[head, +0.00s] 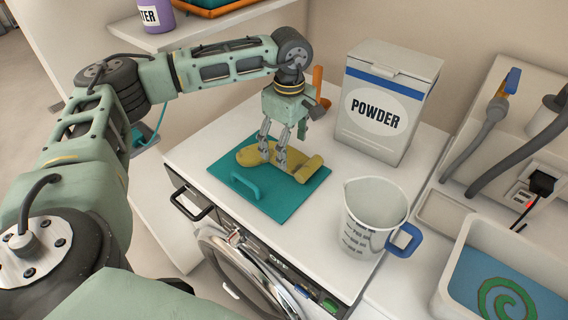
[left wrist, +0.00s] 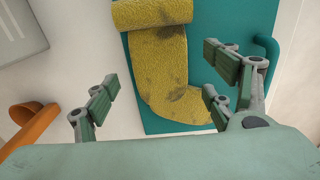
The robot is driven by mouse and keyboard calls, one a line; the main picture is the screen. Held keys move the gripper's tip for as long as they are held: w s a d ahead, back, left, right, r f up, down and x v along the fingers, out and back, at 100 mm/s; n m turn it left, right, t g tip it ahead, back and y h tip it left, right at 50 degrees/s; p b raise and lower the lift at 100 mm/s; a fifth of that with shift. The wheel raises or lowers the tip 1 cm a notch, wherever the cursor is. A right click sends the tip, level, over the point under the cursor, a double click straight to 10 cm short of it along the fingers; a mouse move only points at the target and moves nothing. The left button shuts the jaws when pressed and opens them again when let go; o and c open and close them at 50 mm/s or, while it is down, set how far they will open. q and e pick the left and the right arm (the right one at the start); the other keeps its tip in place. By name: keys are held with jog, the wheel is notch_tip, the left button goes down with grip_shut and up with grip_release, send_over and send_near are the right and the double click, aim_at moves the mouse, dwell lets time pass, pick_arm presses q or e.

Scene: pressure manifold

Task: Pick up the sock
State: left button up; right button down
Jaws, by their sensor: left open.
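A yellow sock (head: 303,168) with dark stains lies on a flat teal board (head: 274,203) with a handle, on top of the white washing machine. One end of the sock looks rolled or folded over. My left gripper (head: 272,164) points down just over the middle of the sock. In the left wrist view the sock (left wrist: 162,75) lies ahead of the open, empty fingers (left wrist: 158,97), which stand apart with nothing between their pads. I cannot tell whether the fingertips touch the sock or board. My right gripper is not in view.
A POWDER box (head: 383,103) stands behind the board at right, and a measuring jug (head: 372,215) with a blue handle stands right of it. An orange object (head: 317,82) is close behind my gripper. A basin (head: 510,270) and hoses are at far right.

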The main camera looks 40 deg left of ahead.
pick_arm(q)
notch_tip(320, 180, down, 3)
jog(key=shift+r+b, duration=0.2)
jog(key=shift+b, duration=0.3)
jog(key=shift+r, duration=0.1)
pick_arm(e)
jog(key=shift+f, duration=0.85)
pick_arm(q)
jog(key=shift+c, duration=0.4)
jog(key=c, duration=1)
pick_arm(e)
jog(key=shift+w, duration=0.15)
pick_arm(q)
jog(key=shift+r, duration=0.1)
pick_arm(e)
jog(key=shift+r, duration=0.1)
